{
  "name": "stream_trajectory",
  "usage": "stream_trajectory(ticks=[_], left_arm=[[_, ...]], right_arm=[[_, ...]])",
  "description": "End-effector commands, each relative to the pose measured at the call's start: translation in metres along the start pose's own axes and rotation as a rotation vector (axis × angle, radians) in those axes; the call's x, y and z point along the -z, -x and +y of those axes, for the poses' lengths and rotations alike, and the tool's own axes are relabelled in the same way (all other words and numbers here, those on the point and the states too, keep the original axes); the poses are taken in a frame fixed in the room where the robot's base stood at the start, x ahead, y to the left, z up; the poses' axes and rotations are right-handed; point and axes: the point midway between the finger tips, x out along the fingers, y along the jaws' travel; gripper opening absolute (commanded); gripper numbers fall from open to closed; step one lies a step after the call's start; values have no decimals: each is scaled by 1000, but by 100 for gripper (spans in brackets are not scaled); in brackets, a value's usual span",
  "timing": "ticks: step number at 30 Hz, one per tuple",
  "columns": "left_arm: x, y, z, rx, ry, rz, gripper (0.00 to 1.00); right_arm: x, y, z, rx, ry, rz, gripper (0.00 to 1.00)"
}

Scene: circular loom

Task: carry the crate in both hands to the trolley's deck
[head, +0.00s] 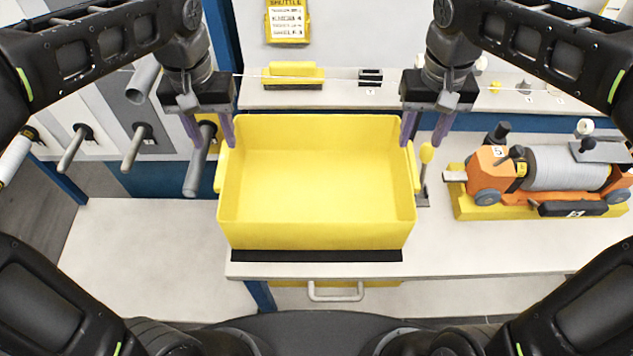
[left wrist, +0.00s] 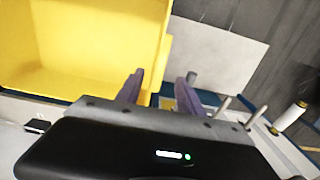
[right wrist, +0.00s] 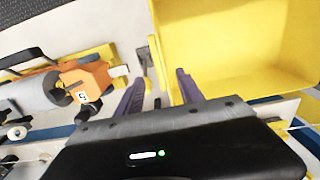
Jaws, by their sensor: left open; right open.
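The yellow crate (head: 316,235) is empty and sits on the light worktop, near its front edge. It also shows in the left wrist view (left wrist: 85,50) and the right wrist view (right wrist: 235,50). My left gripper (head: 211,130) is open at the crate's left side, by the handle (head: 221,170) there. My right gripper (head: 423,128) is open at the crate's right side, near the other handle (head: 413,168). In both wrist views the fingers are spread beside the crate's wall with nothing clearly held. I do not make out the trolley's deck.
An orange shuttle (head: 490,175) with a grey spool stands on a yellow base right of the crate. A yellow-knobbed lever (head: 426,155) is close to the crate's right side. Grey pegs (head: 137,147) stick out at left. A drawer handle (head: 335,294) is below the worktop.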

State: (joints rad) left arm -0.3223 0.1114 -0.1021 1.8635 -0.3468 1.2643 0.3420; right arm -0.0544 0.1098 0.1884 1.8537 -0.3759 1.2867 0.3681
Motion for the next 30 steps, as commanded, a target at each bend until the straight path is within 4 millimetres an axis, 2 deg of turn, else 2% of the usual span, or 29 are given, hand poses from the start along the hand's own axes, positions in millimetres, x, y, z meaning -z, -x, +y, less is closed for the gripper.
stream_trajectory(ticks=[16, 21, 28, 30], left_arm=[[-1, -67, 0, 1, 1, -3, 45], [0, -75, 0, 1, 0, -2, 45], [0, -75, 0, 0, 0, -1, 45], [0, -75, 0, 0, 0, -1, 40]], right_arm=[[-1, -67, 0, 0, 0, -4, 45], [-1, -74, 0, 0, 0, -2, 45], [0, -75, 0, 0, 0, -1, 45], [0, -75, 0, 0, 0, -1, 40]])
